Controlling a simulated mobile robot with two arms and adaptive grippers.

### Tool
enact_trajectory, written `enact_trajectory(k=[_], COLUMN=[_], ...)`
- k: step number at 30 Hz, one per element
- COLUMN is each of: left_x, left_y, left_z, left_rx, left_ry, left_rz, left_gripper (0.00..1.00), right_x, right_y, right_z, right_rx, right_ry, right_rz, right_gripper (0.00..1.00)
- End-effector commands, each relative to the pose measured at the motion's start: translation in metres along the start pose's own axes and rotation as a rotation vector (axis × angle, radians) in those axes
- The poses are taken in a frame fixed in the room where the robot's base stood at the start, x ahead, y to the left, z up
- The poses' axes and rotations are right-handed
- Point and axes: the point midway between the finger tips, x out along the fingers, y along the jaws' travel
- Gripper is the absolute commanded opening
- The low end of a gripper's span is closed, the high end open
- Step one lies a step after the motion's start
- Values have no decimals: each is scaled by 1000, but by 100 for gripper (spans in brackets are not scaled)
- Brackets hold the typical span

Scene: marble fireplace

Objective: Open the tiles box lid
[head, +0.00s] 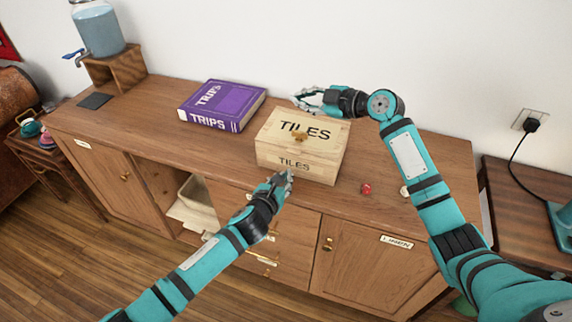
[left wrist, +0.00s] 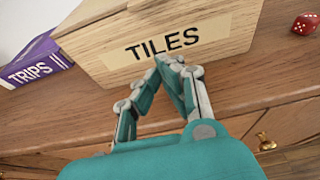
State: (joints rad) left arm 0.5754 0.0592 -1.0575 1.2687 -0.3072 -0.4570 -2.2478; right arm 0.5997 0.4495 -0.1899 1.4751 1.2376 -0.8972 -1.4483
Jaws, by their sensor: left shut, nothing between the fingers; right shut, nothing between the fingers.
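The tiles box (head: 318,135) is a light wooden box labelled TILES on its lid and front, with a small brass-coloured piece on top. Its lid is down. It stands on the wooden cabinet top. In the left wrist view its front face (left wrist: 225,33) fills the upper middle. My left gripper (head: 287,175) is shut and empty, just in front of the box's front face; its fingertips (left wrist: 169,60) show close below the TILES label. I cannot tell whether they touch it. My right gripper (head: 302,98) is shut and empty, above the back edge of the box.
A purple TRIPS book (head: 222,105) lies left of the box, and it also shows in the left wrist view (left wrist: 35,62). A red die (head: 366,189) and a small white item (head: 404,191) lie right of it. A water dispenser (head: 98,28) stands far left.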

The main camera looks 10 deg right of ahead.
Motion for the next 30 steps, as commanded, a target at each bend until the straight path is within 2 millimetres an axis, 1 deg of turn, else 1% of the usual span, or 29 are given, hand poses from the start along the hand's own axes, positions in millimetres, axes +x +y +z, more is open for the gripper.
enact_trajectory(k=[1,3,6,9,16,28,30], left_x=[7,16,25,18,11,10,9], left_y=[0,0,-1,0,0,1,1], left_z=[1,0,2,17,34,38,42], left_rx=[-2,-2,-2,-1,-2,-1,1], left_ry=[0,0,0,-4,-1,0,-2], left_rz=[1,1,-1,0,0,0,0], left_gripper=[0,0,0,0,0,0,0], right_x=[0,0,0,0,0,0,0], right_y=[0,0,0,0,0,0,0], right_z=[0,0,0,0,0,0,0], right_rx=[0,0,0,0,0,0,0], right_ry=[0,0,0,0,0,0,0], right_rz=[0,0,0,0,0,0,0], right_gripper=[0,0,0,0,0,0,0])
